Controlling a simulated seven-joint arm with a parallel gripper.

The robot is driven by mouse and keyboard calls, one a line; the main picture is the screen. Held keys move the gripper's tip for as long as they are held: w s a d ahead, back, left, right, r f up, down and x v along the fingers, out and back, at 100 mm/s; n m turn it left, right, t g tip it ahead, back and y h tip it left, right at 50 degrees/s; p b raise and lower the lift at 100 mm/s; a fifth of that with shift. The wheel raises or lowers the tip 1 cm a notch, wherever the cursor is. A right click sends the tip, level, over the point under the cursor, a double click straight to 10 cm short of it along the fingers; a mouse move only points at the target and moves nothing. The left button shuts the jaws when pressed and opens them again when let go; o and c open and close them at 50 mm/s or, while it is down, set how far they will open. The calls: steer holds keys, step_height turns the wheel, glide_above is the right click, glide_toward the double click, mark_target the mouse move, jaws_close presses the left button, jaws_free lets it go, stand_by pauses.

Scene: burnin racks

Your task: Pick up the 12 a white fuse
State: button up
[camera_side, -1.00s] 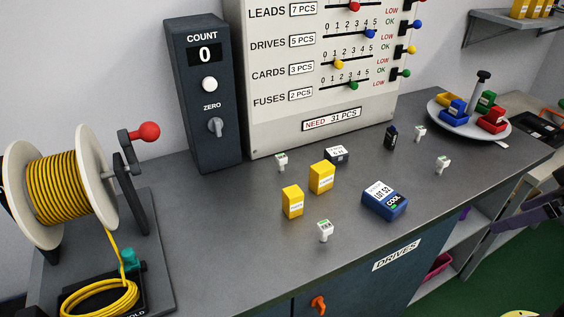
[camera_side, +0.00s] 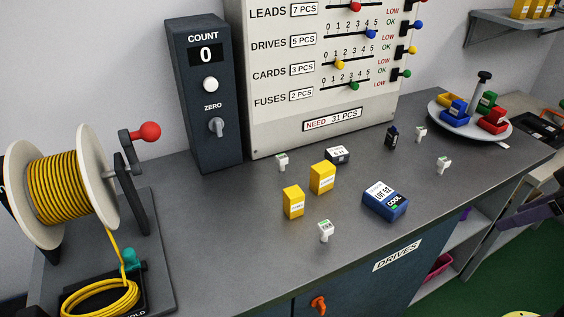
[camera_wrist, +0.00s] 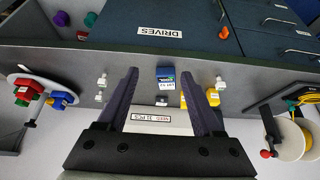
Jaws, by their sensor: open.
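Several small white fuses with green-marked tops stand on the grey bench. In the side view, one is at the front (camera_side: 325,231), one behind the yellow boxes (camera_side: 283,161), and two at the right (camera_side: 420,134) (camera_side: 443,165). Their ratings are too small to read, so I cannot tell which is 12 A. In the wrist view, two white fuses (camera_wrist: 102,81) (camera_wrist: 98,96) lie left of my gripper (camera_wrist: 160,72) and one (camera_wrist: 220,84) to its right.
Two yellow boxes (camera_side: 322,178) (camera_side: 293,202), a blue drive (camera_side: 384,200), a dark grey box (camera_side: 337,155) and a small dark piece (camera_side: 391,137) stand among the fuses. A round tray (camera_side: 440,116) is at right, a cable reel (camera_side: 68,190) at left.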

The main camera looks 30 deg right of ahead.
steer(key=w+a+r+m+t, duration=0.1)
steer(key=w+r+m+t, duration=0.1)
steer(key=w+r, duration=1.15)
steer(key=n+g, duration=0.2)
steer(key=g, duration=0.1)
glide_above(283, 157)
steer(key=s, duration=0.5)
step_height(283, 157, down, 17)
steer(key=x, duration=0.7)
steer(key=shift+w+a, duration=0.15)
steer(key=shift+x, duration=2.95)
